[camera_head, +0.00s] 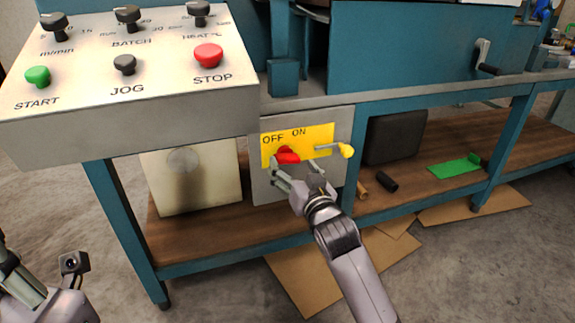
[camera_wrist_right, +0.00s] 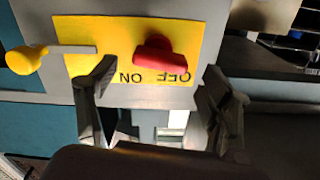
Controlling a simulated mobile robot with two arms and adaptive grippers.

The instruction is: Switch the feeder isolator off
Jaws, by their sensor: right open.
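The feeder isolator is a red handle (camera_head: 288,157) on a yellow plate (camera_head: 322,134) marked OFF at left and ON to its right. In the right wrist view the plate is upside down, and the red handle (camera_wrist_right: 160,54) lies roughly level above the lettering. I cannot tell which mark the handle points to. My right gripper (camera_head: 297,170) is open in front of the plate. Its fingers (camera_wrist_right: 160,72) are spread to either side of the handle, not closed on it. My left gripper (camera_head: 35,292) is at the bottom left, partly cut off, far from the isolator.
A lever with a yellow knob (camera_head: 346,150) is at the plate's right end. A console (camera_head: 160,95) with START, JOG and STOP buttons overhangs at upper left. A pale panel (camera_head: 205,198) and a dark box (camera_head: 396,136) stand on the wooden shelf (camera_head: 225,238). Cardboard lies on the floor.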

